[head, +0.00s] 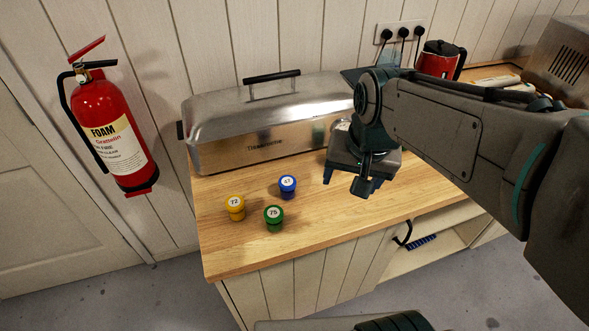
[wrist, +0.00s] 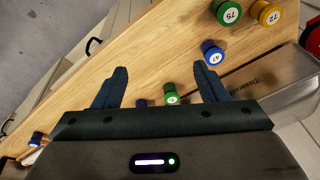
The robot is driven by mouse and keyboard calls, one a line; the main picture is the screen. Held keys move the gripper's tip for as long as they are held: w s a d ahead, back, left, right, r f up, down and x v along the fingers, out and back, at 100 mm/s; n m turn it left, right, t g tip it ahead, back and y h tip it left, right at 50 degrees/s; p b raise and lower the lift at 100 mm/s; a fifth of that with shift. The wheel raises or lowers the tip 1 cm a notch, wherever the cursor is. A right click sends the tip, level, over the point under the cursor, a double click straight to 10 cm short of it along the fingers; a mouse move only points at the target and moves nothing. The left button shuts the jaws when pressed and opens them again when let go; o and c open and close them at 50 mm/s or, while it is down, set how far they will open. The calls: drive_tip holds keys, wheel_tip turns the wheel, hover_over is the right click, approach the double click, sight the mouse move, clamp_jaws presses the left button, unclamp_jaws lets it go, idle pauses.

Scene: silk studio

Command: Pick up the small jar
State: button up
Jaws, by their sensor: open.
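Several small round jars with numbered white lids stand on the wooden counter. In the head view these are a yellow jar (head: 235,208) marked 72, a green jar (head: 274,218) marked 75 and a blue jar (head: 288,187). The wrist view also shows the yellow jar (wrist: 266,12), green jar (wrist: 229,12) and blue jar (wrist: 212,52). A second green jar (wrist: 172,95) shows between my fingers, with a dark blue jar (wrist: 142,102) beside it, mostly hidden by my gripper body. My gripper (head: 352,182) is open and empty above the counter, right of the three jars; its spread fingers (wrist: 155,72) frame bare wood.
A long steel appliance (head: 250,135) stands along the wall behind the jars. A red kettle (head: 437,62) is at the back right. Another blue item (wrist: 37,138) lies at the wrist view's lower left. The counter's front left (head: 225,258) is clear.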

drive_tip(key=w+a+f+m+g, duration=0.1)
drive_tip(key=w+a+m+g, duration=0.1)
drive_tip(key=w+a+m, duration=0.5)
drive_tip(key=m, duration=0.2)
hover_over(288, 181)
wheel_tip(288, 181, down, 4)
drive_tip(key=shift+g+h, duration=0.3)
drive_tip(key=f, duration=0.8)
drive_tip(key=shift+s+a, duration=0.1)
drive_tip(key=shift+a, duration=0.3)
drive_tip(key=shift+d+f+p, duration=0.2)
drive_tip(key=shift+f+p, duration=0.15)
drive_tip(key=shift+f, duration=1.05)
drive_tip(key=shift+d+f+p, duration=0.2)
drive_tip(key=shift+f+p, duration=0.15)
drive_tip(key=shift+f, duration=1)
drive_tip(key=c, duration=1.1)
